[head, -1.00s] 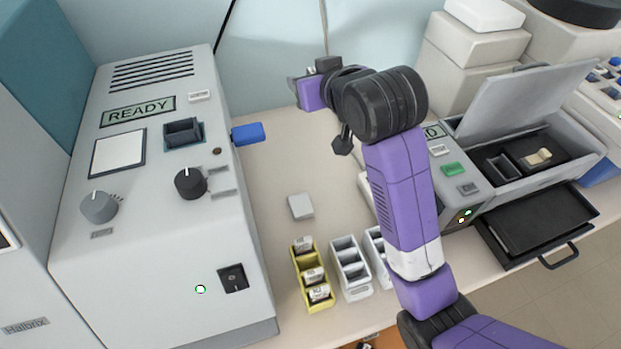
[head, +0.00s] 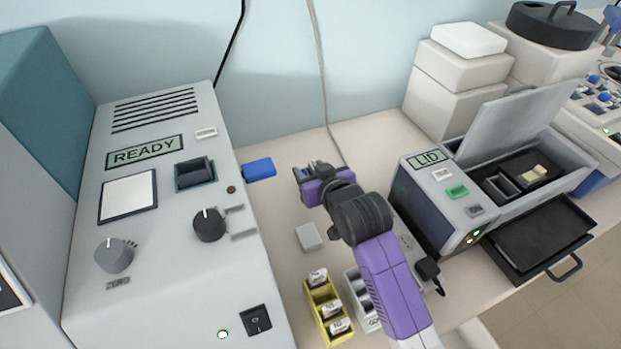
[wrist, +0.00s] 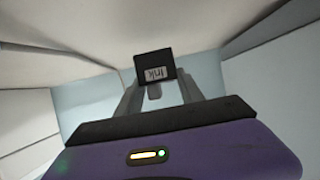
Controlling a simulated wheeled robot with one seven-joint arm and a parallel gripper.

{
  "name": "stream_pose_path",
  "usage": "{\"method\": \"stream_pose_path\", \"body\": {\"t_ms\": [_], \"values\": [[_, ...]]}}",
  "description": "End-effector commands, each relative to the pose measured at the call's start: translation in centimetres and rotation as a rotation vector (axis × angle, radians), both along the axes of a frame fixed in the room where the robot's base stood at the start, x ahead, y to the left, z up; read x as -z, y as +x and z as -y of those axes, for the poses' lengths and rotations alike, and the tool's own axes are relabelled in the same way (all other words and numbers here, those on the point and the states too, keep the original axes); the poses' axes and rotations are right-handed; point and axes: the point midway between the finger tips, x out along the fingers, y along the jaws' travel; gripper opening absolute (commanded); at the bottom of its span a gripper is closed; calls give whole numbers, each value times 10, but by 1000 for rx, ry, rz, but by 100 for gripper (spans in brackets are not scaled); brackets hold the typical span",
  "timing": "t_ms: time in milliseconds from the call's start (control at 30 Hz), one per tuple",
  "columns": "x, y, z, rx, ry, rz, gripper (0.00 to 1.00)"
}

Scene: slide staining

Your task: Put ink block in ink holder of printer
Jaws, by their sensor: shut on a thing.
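My gripper (head: 310,173) is shut on a small black ink block (wrist: 155,65) with a white "Ink" label, which sits between the fingertips in the wrist view. In the head view the block is hard to pick out against the dark fingers. The gripper is above the bench, right of the grey "READY" machine (head: 150,230). That machine has a dark open socket with a blue frame (head: 195,172) on its top. A "LID" machine (head: 430,205) at the right has its lid raised, showing dark compartments and a cream piece. I cannot tell which one is the printer.
A blue block (head: 259,169) lies beside the "READY" machine. A grey block (head: 309,238) and a yellow rack (head: 326,312) with white labelled pieces are below my gripper. A black drawer (head: 530,235) stands open at the right. White boxes (head: 450,75) are behind.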

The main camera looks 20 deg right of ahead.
Motion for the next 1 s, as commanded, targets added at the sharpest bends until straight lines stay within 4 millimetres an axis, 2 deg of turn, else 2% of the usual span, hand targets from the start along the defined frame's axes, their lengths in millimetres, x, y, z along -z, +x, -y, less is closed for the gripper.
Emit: {"method": "stream_pose_path", "body": {"t_ms": [100, 200, 633, 667, 733, 767, 1000], "values": [[20, -1, 0, 0, 0, -4, 5], [29, 0, 0, 0, 0, -2, 5], [35, 0, 0, 0, 0, -1, 5], [35, 0, 0, 0, 0, -1, 49], [34, 0, 0, 0, 0, -1, 63], [34, 0, 0, 0, 0, -1, 67], [34, 0, 0, 0, 0, -1, 67]]}}
